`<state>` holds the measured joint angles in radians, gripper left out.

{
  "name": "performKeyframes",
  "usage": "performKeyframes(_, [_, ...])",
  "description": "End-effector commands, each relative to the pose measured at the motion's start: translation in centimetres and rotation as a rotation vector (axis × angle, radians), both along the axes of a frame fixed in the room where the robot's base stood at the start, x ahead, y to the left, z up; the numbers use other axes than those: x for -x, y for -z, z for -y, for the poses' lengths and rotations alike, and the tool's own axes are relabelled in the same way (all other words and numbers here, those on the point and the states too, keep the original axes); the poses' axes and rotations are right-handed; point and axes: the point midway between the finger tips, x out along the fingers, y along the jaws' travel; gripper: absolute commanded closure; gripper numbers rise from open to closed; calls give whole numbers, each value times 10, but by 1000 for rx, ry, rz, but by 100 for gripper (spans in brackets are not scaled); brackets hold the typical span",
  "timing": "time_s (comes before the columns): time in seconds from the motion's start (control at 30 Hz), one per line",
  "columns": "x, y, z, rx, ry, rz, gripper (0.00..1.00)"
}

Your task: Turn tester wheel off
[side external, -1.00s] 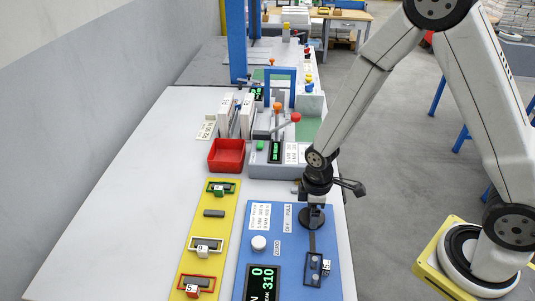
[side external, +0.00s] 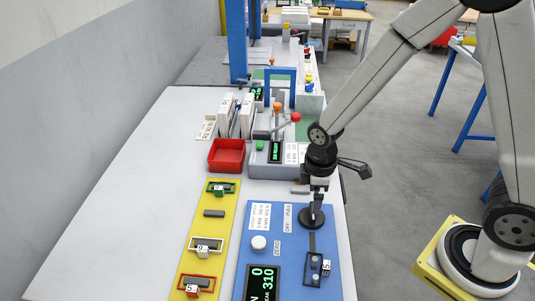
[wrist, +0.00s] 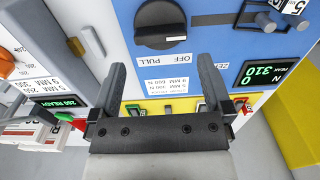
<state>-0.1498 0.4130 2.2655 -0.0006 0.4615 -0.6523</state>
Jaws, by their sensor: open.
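The tester wheel (side external: 312,217) is a round black knob on the blue tester panel (side external: 268,222), near the panel's upper right corner. In the wrist view the wheel (wrist: 160,25) is at the top centre, with a raised grip bar lying roughly level across it. A white label (wrist: 165,60) reading OFF and PULL is beside the wheel. My gripper (side external: 317,192) is above and just behind the wheel in the side view. In the wrist view its fingers (wrist: 162,70) are spread apart with nothing between them, and the wheel is beyond their tips.
The tester's green display (side external: 262,284) reads 310 at the front, beside a dark fixture (side external: 318,268). A white ZERO button (side external: 258,243) is left of the wheel. A yellow strip (side external: 205,240) with frames and a red bin (side external: 227,154) are farther left. The white table's left side is clear.

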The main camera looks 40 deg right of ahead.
Motion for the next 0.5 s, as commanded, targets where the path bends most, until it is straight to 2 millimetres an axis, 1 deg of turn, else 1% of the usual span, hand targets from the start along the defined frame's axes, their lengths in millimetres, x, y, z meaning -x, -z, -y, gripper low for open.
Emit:
performKeyframes(0.03, [-1,-6,0,-1,0,4,0])
performKeyframes(0.2, [0,-17,0,0,-1,1,0])
performKeyframes(0.5, [0,-21,0,0,-1,0,0])
